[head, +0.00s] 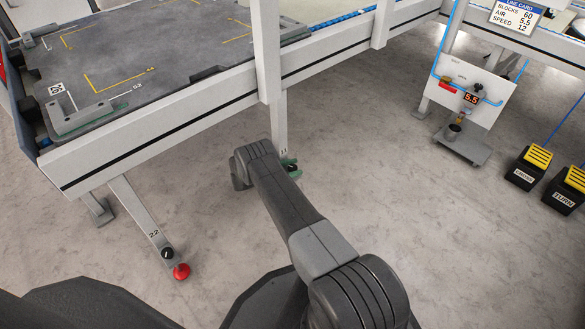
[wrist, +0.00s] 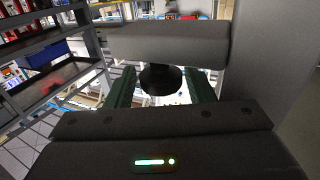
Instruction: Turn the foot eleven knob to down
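In the head view my arm reaches out to a white table leg (head: 279,122) below the conveyor frame. My gripper (head: 290,168) is at the low part of this leg, mostly hidden behind my arm. In the wrist view my gripper (wrist: 161,90) has its two dark green fingers apart, one on each side of a round black knob (wrist: 160,79). The fingers are close to the knob's sides, and narrow gaps seem to show.
Another foot (head: 140,217) at left is marked 22, with a black knob (head: 167,253) and a red ball (head: 181,271). A white panel reading 5.5 (head: 471,98) and black-and-yellow pedals (head: 529,167) stand at right. The floor between is clear.

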